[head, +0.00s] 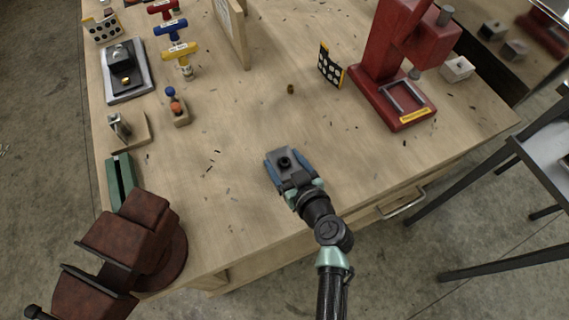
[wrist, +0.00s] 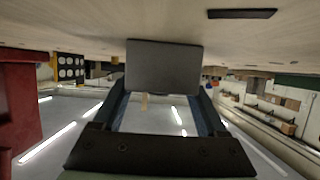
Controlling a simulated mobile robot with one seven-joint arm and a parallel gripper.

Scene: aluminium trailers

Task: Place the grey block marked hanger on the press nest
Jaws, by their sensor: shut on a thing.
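My gripper (head: 286,166) is over the front middle of the bench in the head view. It is shut on a grey block (head: 284,159) with a dark round hole in its top. In the wrist view the block (wrist: 163,66) shows as a plain grey face between the two fingers; no marking can be read. The press nest (head: 404,97) is a grey rectangular frame on the base of the red press (head: 389,62), to the right of and beyond my gripper. The nest looks empty. The red press also shows at the left of the wrist view (wrist: 18,108).
A dotted black board (head: 330,66) and a small brown piece (head: 291,89) are between gripper and press, toward the back. A rust-red vise (head: 135,235) stands front left. The bench right of my gripper is mostly clear.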

